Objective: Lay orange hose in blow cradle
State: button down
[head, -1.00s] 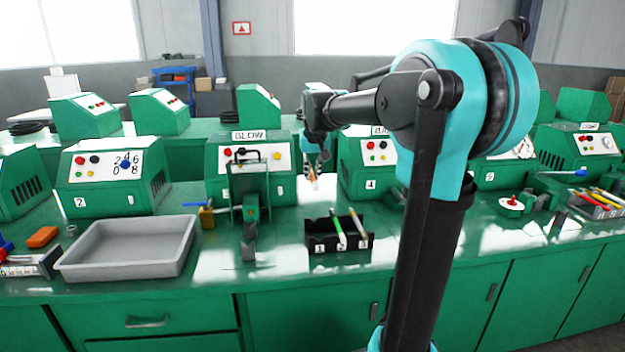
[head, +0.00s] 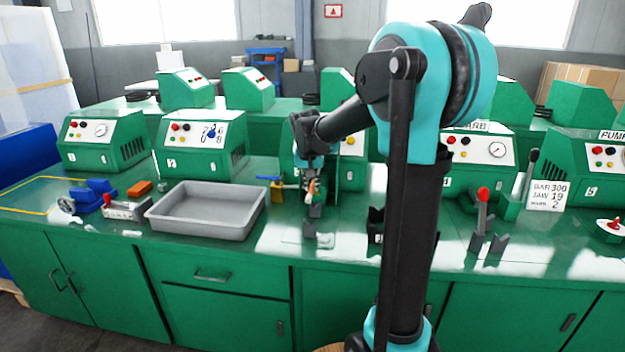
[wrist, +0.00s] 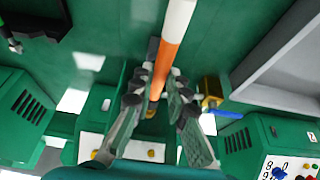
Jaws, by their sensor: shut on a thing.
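The orange hose (wrist: 165,62) has a white end (wrist: 180,15) and runs between the fingers of my gripper (wrist: 158,98) in the wrist view. In the head view my gripper (head: 311,183) is small, with a bit of the hose (head: 310,194) showing at it. It is at the blow station, above a dark grey V-shaped block (head: 310,228) of the cradle on the bench. In the wrist view a dark block (wrist: 152,48) shows beside the hose; I cannot tell whether they touch. My arm hides much of the blow machine.
A grey tray (head: 207,232) lies left of the cradle. A brass padlock-like part with a blue handle (head: 270,180) stands between them. A black holder (head: 376,222) is mostly hidden behind my arm. A red-knobbed lever (head: 483,195) stands further right.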

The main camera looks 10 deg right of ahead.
aim_at(311, 192)
jog(key=shift+f, duration=4.6)
jog(key=c, duration=1.4)
grip_release()
jog(key=v, duration=1.2)
jog(key=shift+s+d, duration=0.1)
